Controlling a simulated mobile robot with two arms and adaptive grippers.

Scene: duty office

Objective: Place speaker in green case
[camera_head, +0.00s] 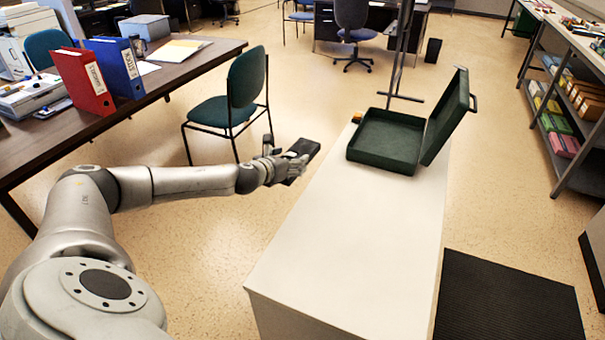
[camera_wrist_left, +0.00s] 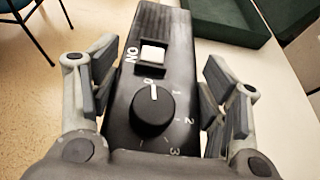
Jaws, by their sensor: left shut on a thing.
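The green case (camera_head: 388,141) stands open on the far end of the white counter, its lid (camera_head: 447,116) raised on the right side. Its inside looks empty. A corner of the case also shows at the top of the left wrist view (camera_wrist_left: 225,22). My left gripper (camera_head: 292,163) is shut on the black speaker (camera_head: 304,155), beside the left edge of the counter and short of the case. In the left wrist view the speaker (camera_wrist_left: 152,75) lies between the fingers, with a knob, numbers and a white switch facing the camera. My right gripper is out of view.
The white counter (camera_head: 345,250) is clear in front of the case. A small orange thing (camera_head: 357,117) sits left of the case. A green chair (camera_head: 232,100) and a desk with binders (camera_head: 95,78) stand at left. A black mat (camera_head: 508,300) lies on the floor at right.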

